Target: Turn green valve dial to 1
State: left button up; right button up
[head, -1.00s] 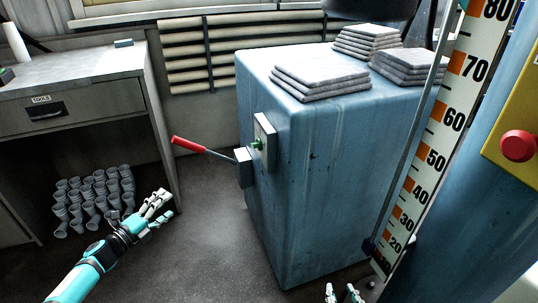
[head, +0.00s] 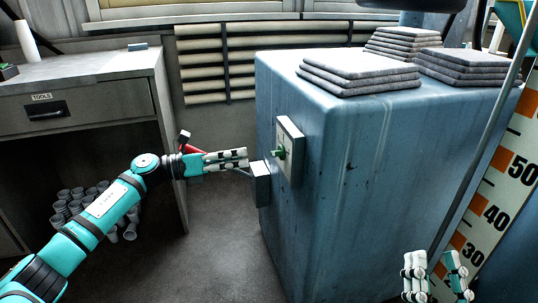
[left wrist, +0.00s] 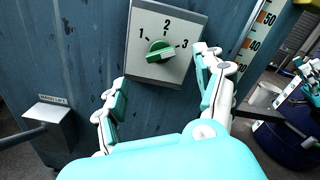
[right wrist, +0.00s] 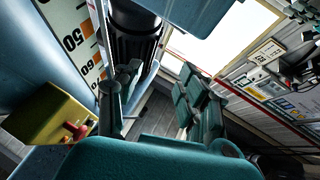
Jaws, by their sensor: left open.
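The green valve dial (left wrist: 160,51) sits on a grey plate (left wrist: 140,66) marked 1, 2 and 3. Its bar slants, with the right end towards 3. In the head view the dial (head: 281,153) shows on the left side of the blue cabinet (head: 340,190). My left gripper (head: 246,160) is just left of the plate, level with the dial. In the left wrist view my left gripper (left wrist: 158,75) is open and empty, its fingers spread below and either side of the dial, apart from it. My right gripper (head: 436,272) is open and empty at the lower right.
A lever box (head: 261,184) juts from the cabinet below the plate; its red handle (head: 192,149) is partly behind my left arm. A tools desk (head: 80,100) stands left, with cups (head: 75,205) below. Folded stacks (head: 360,75) lie on the cabinet.

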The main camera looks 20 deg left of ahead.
aim_at(272, 152)
pick_arm(q)
jog(key=b+x, duration=0.1)
jog(key=x, duration=0.7)
jog(key=shift+w+d, duration=0.2)
jog(key=shift+w, duration=0.05)
pick_arm(e)
jog(key=s+r+t, duration=0.1)
jog(key=s+r+t+y, duration=0.1)
jog(key=r, duration=0.1)
jog(key=shift+s+d, duration=0.15)
jog(key=shift+s, duration=0.2)
